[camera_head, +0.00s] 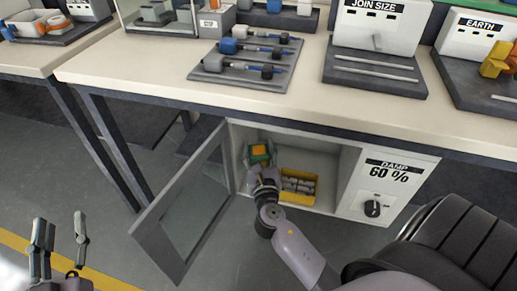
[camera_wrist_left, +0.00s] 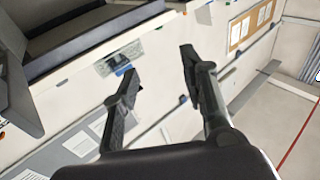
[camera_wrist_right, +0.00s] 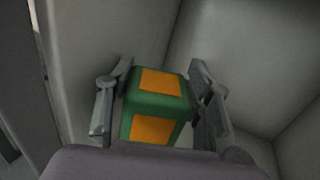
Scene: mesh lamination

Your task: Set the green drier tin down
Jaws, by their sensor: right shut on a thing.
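The green drier tin (camera_wrist_right: 157,100), a green block with orange panels, is between the two fingers of my right gripper (camera_wrist_right: 158,103) in the right wrist view. In the head view the tin (camera_head: 259,153) is inside the open cabinet (camera_head: 237,140) under the bench, at its left side. My right gripper (camera_head: 262,176) reaches in from the front and is shut on the tin. Whether the tin's underside touches the cabinet floor cannot be told. My left gripper (camera_head: 59,248) is open and empty at the lower left; it also shows in the left wrist view (camera_wrist_left: 158,65).
A yellow tray (camera_head: 299,171) holding grey items stands in the cabinet right of the tin. The glass door (camera_head: 160,227) hangs open to the left. A panel reading DAMP 60 % with a knob (camera_head: 372,208) is at the right. The bench top (camera_head: 150,72) lies above.

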